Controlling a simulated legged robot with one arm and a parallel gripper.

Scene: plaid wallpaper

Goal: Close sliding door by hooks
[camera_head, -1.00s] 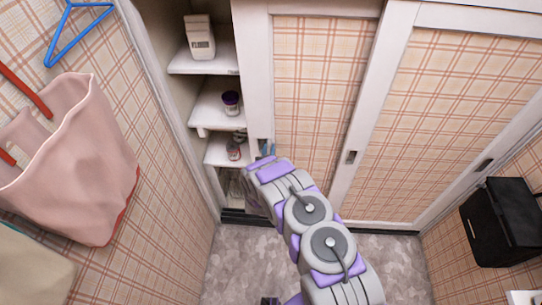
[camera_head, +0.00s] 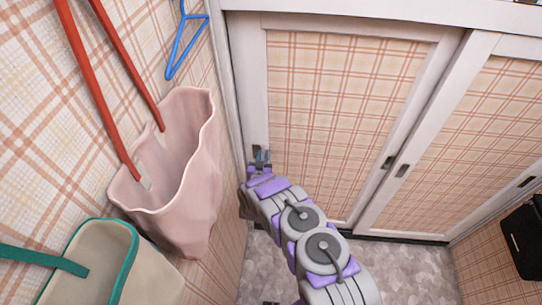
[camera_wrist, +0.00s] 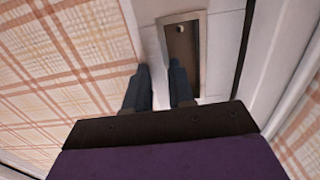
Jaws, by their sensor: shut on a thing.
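The left sliding door (camera_head: 340,110), with a plaid panel in a white frame, spans the left part of the closet front in the head view. Its left stile is at or very near the left jamb, and no shelves show. My gripper (camera_head: 261,156) is at this stile. In the wrist view, my gripper's (camera_wrist: 161,85) two dark fingers straddle the edge of the door's recessed handle (camera_wrist: 183,50). The right finger is at the recess and the left one is outside it. The exact contact at the fingertips is hard to see.
A second sliding door (camera_head: 470,150) stands to the right. A pink bag (camera_head: 180,180), a cream bag with green trim (camera_head: 95,265) and a blue hanger (camera_head: 187,40) hang on the left wall. A black box (camera_head: 525,235) is at right. Grey floor (camera_head: 400,270) is clear.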

